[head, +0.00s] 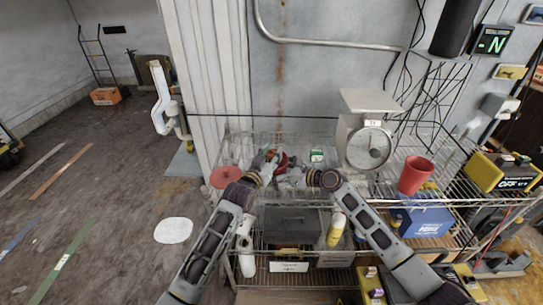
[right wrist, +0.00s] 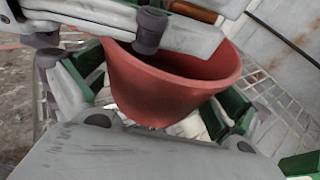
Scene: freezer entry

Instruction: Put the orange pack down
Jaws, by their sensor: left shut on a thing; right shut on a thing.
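A red cup (right wrist: 165,85) fills the middle of the right wrist view. My right gripper (head: 289,172) is shut on the cup, its green-edged fingers on either side of it. In the head view a small part of the cup (head: 282,162) shows between the two grippers, over the wire shelf. My left gripper (head: 269,157) is at the cup's mouth. An orange-brown strip (right wrist: 195,11) shows between the left gripper's pale parts, probably the orange pack; most of it is hidden. I cannot tell whether it touches the cup.
The wire shelf (head: 330,197) holds a scale (head: 368,145), another red cup (head: 415,175) and a small green-and-white box (head: 316,156). A dark bin (head: 290,222) and a yellow bottle (head: 337,228) stand below. The left floor is mostly clear.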

